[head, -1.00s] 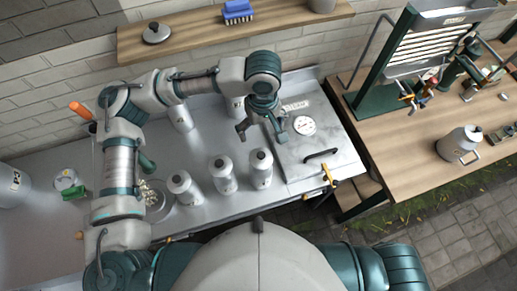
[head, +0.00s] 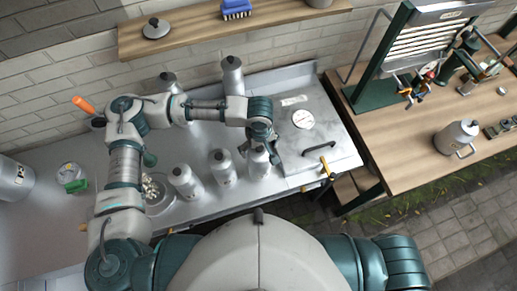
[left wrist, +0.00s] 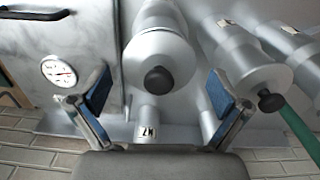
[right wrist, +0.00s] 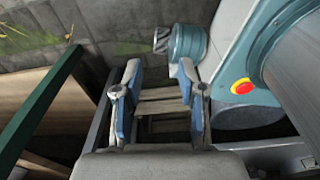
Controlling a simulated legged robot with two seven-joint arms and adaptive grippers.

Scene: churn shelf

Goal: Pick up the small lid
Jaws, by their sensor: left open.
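My left gripper (head: 268,148) is open, low over the rightmost of three front canisters (head: 258,165), beside the metal box. In the left wrist view a canister (left wrist: 160,55) with a grey lid and black knob (left wrist: 158,80) lies between the open fingers (left wrist: 158,88), which appear apart from it. I cannot tell which lid is the small one. Another round grey lid (head: 156,29) with a dark knob sits on the wall shelf. My right gripper (right wrist: 160,72) is open and empty, over the ground away from the canisters.
The metal box (head: 325,130) with a dial (head: 303,119) and black handle stands right of the canisters. Two other front canisters (head: 186,181) (head: 222,168) and a bowl (head: 158,200) are to the left. A wooden table (head: 425,140) is farther right.

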